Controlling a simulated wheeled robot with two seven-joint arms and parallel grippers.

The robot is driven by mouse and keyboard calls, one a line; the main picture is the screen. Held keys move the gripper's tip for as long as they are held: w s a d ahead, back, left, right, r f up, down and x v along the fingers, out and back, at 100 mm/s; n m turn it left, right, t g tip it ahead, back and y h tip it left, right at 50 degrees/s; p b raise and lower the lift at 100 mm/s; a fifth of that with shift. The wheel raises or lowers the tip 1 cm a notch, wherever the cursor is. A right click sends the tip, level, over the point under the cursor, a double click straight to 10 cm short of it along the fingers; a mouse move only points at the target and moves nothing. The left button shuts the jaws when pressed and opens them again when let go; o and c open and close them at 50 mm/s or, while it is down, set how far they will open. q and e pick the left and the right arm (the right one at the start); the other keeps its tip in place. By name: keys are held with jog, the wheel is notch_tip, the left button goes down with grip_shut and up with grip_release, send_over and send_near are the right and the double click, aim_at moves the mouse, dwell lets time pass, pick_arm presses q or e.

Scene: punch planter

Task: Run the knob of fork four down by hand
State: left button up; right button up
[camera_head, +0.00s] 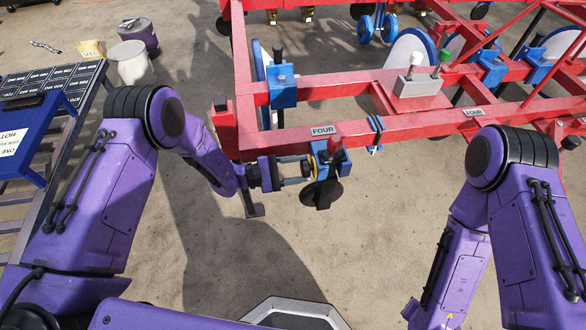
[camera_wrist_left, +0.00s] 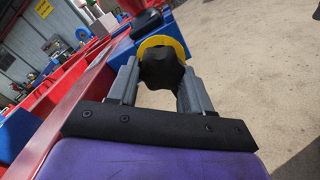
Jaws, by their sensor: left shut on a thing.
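In the head view the yellow disc (camera_head: 313,167) shows beside the bracket, and the knob is mostly hidden by the fingers. My left gripper (camera_head: 303,169) reaches in from the left and is shut on the knob; in the left wrist view its two grey fingers (camera_wrist_left: 158,85) flank it. My right arm shows, but its gripper is out of the picture.
The red planter frame (camera_head: 420,125) fills the upper right, with a grey box (camera_head: 417,85) on it. A black part (camera_head: 321,193) hangs below the fork. A rack with a blue tray (camera_head: 38,130) and a white bucket (camera_head: 131,63) stand left. Bare ground lies in front.

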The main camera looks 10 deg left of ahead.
pick_arm(q)
jog(key=shift+s+d+f+m, duration=0.1)
jog(key=shift+s+d+m, duration=0.2)
jog(key=shift+m, duration=0.6)
jog(key=o, duration=1)
jog(key=shift+o, duration=0.2)
jog(key=shift+w, duration=0.1)
jog(key=shift+a, duration=0.1)
jog(key=shift+a, duration=0.35)
jog(key=v, duration=0.9)
jog(key=shift+s+a, duration=0.2)
jog(key=shift+a, duration=0.1)
